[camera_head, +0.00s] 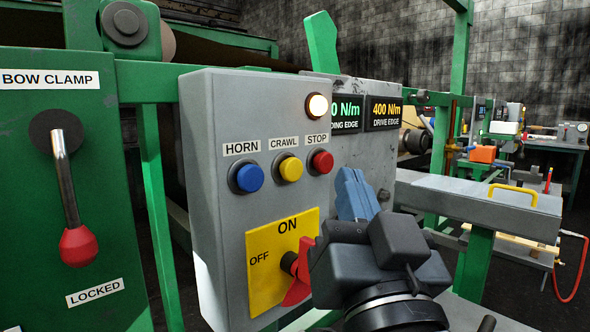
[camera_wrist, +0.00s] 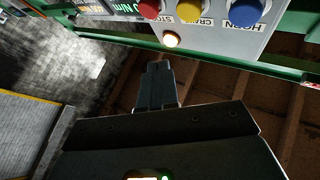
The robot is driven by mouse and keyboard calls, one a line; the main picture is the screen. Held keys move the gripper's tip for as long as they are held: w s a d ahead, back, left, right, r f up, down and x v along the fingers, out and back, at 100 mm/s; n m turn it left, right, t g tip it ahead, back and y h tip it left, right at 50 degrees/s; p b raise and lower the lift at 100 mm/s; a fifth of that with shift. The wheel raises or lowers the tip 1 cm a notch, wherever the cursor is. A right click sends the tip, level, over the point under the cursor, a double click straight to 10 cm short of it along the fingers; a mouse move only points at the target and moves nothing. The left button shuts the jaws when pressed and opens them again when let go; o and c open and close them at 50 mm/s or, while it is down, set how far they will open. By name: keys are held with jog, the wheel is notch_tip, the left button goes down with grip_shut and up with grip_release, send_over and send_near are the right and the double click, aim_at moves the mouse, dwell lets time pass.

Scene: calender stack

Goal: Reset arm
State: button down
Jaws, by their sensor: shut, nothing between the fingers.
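My gripper (camera_head: 357,194) is in front of the right part of the grey control box in the head view, its blue-grey fingers pointing up and shut with nothing between them. In the wrist view my gripper (camera_wrist: 158,85) also shows closed fingers, with the control box upside down at the top. My wrist hides part of the red rotary switch (camera_head: 297,278) on its yellow ON/OFF plate (camera_head: 262,274). I cannot tell whether the gripper touches the box.
The grey control box (camera_head: 215,150) carries blue HORN (camera_head: 249,178), yellow CRAWL (camera_head: 290,168) and red STOP (camera_head: 321,162) buttons and a lit lamp (camera_head: 316,105). A red-knobbed lever (camera_head: 70,190) hangs at left, pointing to LOCKED. A grey bench (camera_head: 480,205) stands at right.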

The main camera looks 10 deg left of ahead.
jog(key=shift+f, duration=0.1)
jog(key=s+d+f+g+h, duration=0.1)
jog(key=s+d+f, duration=0.3)
jog(key=f, duration=0.3)
jog(key=s+d+f+g+p, duration=0.15)
jog(key=s+d+f, duration=0.25)
jog(key=f, duration=0.4)
jog(key=s+d+f+g+h, duration=0.1)
jog(key=s+d+f+g, duration=0.15)
jog(key=f, duration=0.45)
jog(key=s+d+f+g+h, duration=0.1)
jog(key=s+d, duration=0.4)
jog(key=s, duration=0.7)
jog(key=s+d+f+g+h+p, duration=0.1)
jog(key=s+d+f, duration=0.4)
jog(key=s, duration=0.7)
jog(key=shift+s+d+f+g+h, duration=0.35)
jog(key=shift+d+g+h, duration=0.2)
jog(key=shift+h, duration=0.35)
